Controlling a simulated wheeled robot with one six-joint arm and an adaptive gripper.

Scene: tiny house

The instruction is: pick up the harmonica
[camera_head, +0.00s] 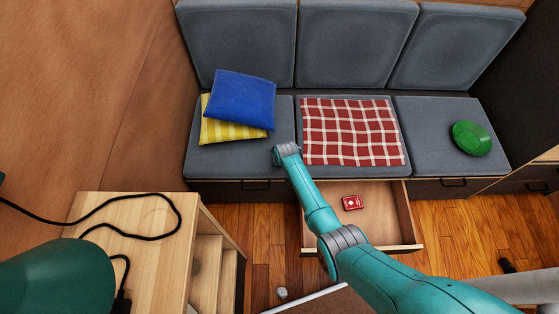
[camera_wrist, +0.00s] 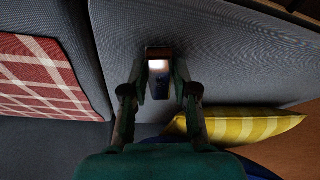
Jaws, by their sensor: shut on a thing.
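The harmonica (camera_wrist: 159,67) shows in the wrist view as a small narrow object with a bright shiny face, a brownish far end and a dark near part. My gripper (camera_wrist: 158,84) is shut on it, with one finger on each side. Behind it is the grey seat cushion; I cannot tell how far the harmonica is above it. In the head view my wrist (camera_head: 287,152) is over the front of the left seat, and the fingers and harmonica are hidden there.
Blue (camera_head: 240,99) and yellow striped (camera_head: 228,131) pillows lie left of my wrist. A red checked cloth (camera_head: 350,132) covers the middle seat. A green cushion (camera_head: 471,138) lies at right. An open drawer (camera_head: 385,225) below holds a red box (camera_head: 352,202).

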